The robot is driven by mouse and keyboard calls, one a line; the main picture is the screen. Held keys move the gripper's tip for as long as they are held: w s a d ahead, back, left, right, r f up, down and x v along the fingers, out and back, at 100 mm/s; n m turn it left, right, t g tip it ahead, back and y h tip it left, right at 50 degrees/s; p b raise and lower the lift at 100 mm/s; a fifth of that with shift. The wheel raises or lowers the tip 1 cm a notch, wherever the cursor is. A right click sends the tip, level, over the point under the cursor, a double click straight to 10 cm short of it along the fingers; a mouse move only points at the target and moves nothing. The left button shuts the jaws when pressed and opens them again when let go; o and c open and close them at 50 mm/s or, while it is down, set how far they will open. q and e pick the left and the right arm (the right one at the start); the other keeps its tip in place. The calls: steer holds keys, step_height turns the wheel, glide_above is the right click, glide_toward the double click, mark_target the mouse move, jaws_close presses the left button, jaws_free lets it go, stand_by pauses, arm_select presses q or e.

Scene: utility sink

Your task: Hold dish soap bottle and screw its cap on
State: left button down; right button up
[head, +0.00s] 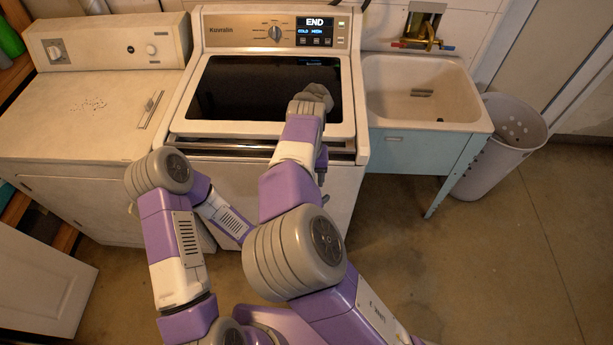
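I see no dish soap bottle and no cap in the head view. My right arm reaches up the middle of the picture, and its grey wrist is over the dark lid of the washing machine (230,128). The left gripper is hidden there. Whether either gripper holds anything does not show.
The washer's display reads END. A white dryer (70,125) stands at the left. A utility sink (425,95) with a brass tap (421,28) stands at the right, beside a white perforated bin (505,150). A white panel (40,285) is at lower left. The floor at lower right is clear.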

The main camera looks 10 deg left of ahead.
steer(key=shift+r, duration=2.3)
steer(key=shift+c, duration=0.2)
